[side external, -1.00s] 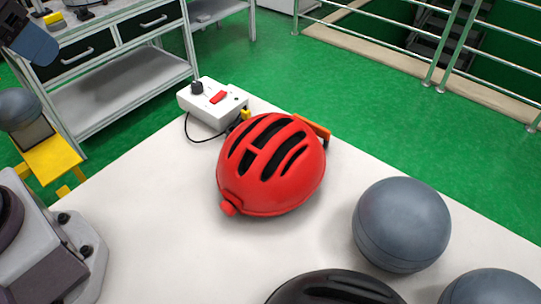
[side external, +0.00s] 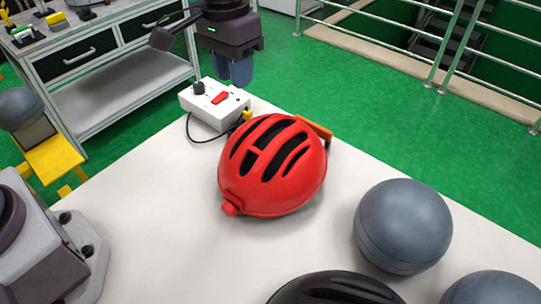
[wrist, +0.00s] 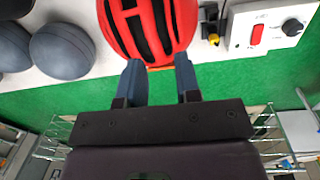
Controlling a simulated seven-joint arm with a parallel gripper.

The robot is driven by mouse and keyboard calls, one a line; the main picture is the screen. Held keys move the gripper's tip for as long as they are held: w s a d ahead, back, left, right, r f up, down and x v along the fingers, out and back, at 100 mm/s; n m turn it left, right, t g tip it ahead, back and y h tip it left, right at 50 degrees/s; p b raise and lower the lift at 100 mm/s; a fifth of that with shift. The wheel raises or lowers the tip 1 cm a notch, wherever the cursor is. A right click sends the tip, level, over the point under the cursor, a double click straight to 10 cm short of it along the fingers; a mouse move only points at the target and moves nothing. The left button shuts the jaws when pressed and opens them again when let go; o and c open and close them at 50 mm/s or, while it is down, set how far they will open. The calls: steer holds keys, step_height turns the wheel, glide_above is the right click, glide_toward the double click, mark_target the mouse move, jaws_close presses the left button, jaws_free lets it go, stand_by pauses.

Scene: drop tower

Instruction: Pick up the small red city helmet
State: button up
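The red helmet (side external: 271,165) with black vent slots sits on the white table, near its far edge. It also shows in the wrist view (wrist: 168,30), at the top of the picture beyond the fingertips. My gripper (side external: 237,72) is in the air above and behind the helmet, over the far table edge in the side external view. In the wrist view my gripper (wrist: 158,76) has its two blue-grey fingers spread apart with nothing between them. An orange piece (side external: 316,129) shows behind the helmet. The helmet's underside is hidden.
A white control box (side external: 214,104) with a red switch and black knob stands left of the helmet. Grey balls (side external: 403,226) and a black helmet (side external: 335,289) are to the right and front. The table (side external: 140,215) is clear at left of the helmet.

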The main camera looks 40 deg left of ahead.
steer(key=w+d+f, duration=0.1)
steer(key=w, duration=0.1)
steer(key=n, duration=0.1)
glide_above(264, 126)
steer(key=f, duration=0.5)
steer(key=shift+w+a, duration=0.15)
steer(key=shift+a, duration=0.2)
steer(key=shift+d+f, duration=0.15)
steer(key=shift+f, duration=1.4)
steer(key=shift+d+f, duration=0.1)
steer(key=shift+f, duration=1.45)
steer(key=shift+c, duration=0.2)
jaws_close()
